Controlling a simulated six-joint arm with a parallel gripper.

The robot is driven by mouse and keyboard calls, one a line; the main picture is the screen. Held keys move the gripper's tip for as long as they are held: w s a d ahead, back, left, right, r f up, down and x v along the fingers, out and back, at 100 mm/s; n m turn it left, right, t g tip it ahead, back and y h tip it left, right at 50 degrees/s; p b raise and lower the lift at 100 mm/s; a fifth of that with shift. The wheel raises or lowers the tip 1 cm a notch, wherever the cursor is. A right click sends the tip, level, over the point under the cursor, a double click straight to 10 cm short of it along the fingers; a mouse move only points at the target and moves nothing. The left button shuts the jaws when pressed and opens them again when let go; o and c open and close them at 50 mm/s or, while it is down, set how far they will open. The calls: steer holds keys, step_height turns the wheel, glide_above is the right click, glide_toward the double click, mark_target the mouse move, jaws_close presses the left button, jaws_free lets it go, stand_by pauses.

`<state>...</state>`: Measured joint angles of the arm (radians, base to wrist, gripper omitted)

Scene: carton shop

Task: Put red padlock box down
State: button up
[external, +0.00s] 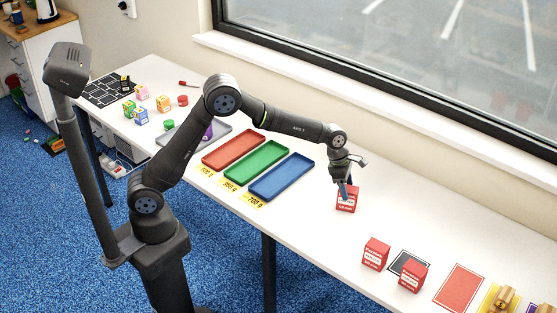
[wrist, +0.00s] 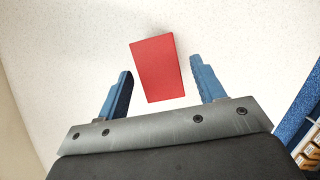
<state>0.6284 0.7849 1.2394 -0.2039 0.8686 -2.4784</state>
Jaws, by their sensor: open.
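A red padlock box (external: 346,203) with a white label stands upright on the white table, to the right of the blue tray. My gripper (external: 345,187) is directly above and around its top in the external view, partly hiding it. In the wrist view the red top of the box (wrist: 156,68) shows ahead of and between the blue fingers of my gripper (wrist: 162,80). The fingers are spread, with a gap on both sides of the box. Two similar red boxes stand further right, one on the left (external: 376,253) and one on the right (external: 412,275).
Red (external: 233,149), green (external: 256,162) and blue (external: 282,177) trays lie left of the gripper. A black mat (external: 398,260) and a red mat (external: 459,287) lie to the right. The table behind the box, toward the window, is clear.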

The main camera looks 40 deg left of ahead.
steer(key=v, duration=0.7)
steer(key=x, duration=1.2)
steer(key=shift+f, duration=0.25)
step_height(320, 180, up, 3)
steer(key=shift+r, duration=0.65)
steer(key=shift+o, duration=0.4)
stand_by(0.8)
